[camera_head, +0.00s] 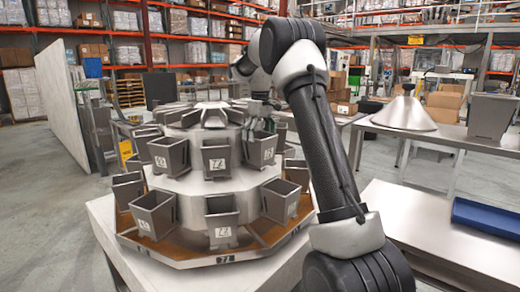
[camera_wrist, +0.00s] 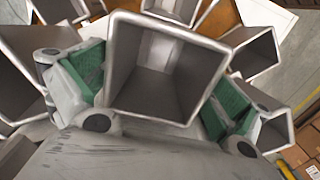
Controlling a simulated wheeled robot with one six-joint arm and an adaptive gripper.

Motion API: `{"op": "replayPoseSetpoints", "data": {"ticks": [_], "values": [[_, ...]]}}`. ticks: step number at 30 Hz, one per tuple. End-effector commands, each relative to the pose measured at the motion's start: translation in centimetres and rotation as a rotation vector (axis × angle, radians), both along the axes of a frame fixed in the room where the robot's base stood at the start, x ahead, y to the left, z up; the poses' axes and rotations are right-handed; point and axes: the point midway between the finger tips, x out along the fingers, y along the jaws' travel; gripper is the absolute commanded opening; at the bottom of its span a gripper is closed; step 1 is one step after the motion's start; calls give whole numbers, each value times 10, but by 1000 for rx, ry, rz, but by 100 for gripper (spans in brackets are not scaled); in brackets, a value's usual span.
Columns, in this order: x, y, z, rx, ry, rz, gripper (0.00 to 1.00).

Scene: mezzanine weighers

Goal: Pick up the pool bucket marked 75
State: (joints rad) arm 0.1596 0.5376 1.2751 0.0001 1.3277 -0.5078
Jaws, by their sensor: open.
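My gripper (camera_head: 261,126) is at the right side of the weigher's upper ring of grey buckets, its green pads just above and behind a bucket (camera_head: 261,151). That bucket's white label is too small to read surely; it may be 75 or 73. In the wrist view my gripper (camera_wrist: 155,88) is open, with one green pad on each side of an open-topped grey bucket (camera_wrist: 165,75). The bucket stands between the pads. I cannot tell whether the pads touch it. Its label is hidden in the wrist view.
Neighbouring buckets stand close on both sides, such as one marked 72 (camera_head: 217,164). A lower ring of buckets (camera_head: 222,222) sits below. A table at the right holds a metal cone (camera_head: 404,115) and a separate grey bin (camera_head: 491,118). A blue tray (camera_head: 488,222) lies on the nearer table.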

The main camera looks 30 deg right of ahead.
Motion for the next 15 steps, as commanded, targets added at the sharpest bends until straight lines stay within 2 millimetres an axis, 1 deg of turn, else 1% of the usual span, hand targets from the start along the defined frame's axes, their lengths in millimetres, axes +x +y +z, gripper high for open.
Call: {"op": "replayPoseSetpoints", "data": {"ticks": [15], "values": [[0,0,-5,0,-1,0,100]]}}
